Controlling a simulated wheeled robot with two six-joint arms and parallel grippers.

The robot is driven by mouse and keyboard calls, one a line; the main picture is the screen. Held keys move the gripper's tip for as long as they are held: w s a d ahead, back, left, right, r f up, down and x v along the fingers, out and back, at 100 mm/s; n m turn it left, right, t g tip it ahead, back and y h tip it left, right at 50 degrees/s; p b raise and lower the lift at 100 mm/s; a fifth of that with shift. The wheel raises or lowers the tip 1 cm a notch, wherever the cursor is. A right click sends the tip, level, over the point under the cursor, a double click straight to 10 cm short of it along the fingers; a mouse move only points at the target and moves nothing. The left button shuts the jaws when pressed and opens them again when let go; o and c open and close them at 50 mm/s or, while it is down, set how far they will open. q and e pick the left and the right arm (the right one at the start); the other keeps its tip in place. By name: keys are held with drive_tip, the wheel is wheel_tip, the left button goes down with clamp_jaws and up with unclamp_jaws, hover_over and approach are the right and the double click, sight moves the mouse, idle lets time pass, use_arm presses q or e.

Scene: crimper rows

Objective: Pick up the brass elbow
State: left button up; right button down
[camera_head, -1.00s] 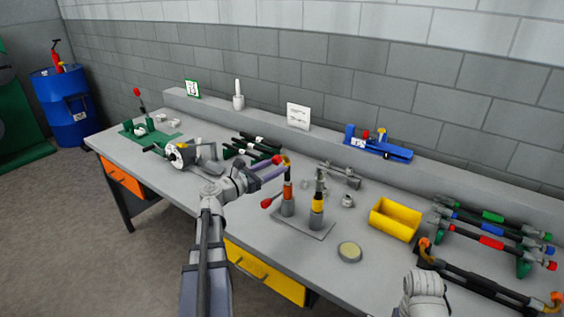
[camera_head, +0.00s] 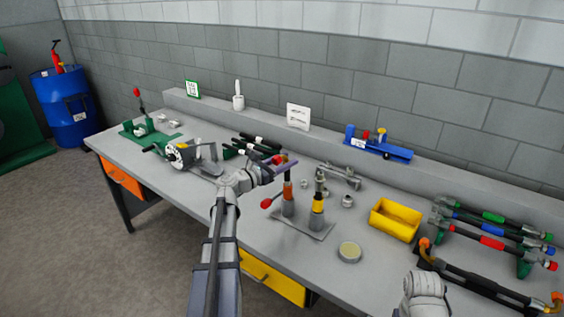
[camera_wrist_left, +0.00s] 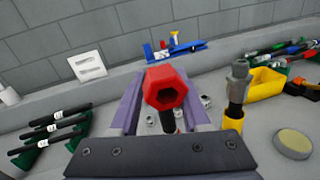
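In the head view a small red-ended fitting (camera_head: 285,158), which I take for the brass elbow, sits on top of the orange-banded post (camera_head: 288,192). No brass colour shows clearly now. In the left wrist view its red hexagonal end (camera_wrist_left: 166,88) faces the camera, and the rest is mostly hidden behind it. My left gripper (camera_head: 278,166) is at the top of this post. In the wrist view its purple fingers (camera_wrist_left: 160,100) stand on both sides of the red end, with gaps showing, so it is open around it.
The yellow-banded post (camera_head: 317,207) stands close on the right, on the same grey plate (camera_head: 305,228). A red-knobbed lever (camera_head: 266,203) sticks out left. Nearby are a yellow bin (camera_head: 396,219), a round disc (camera_head: 349,252) and green-black tools (camera_head: 250,146).

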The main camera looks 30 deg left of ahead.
use_arm(q)
clamp_jaws()
idle(0.4)
wheel_tip(320, 180, up, 10)
drive_tip(key=p, duration=1)
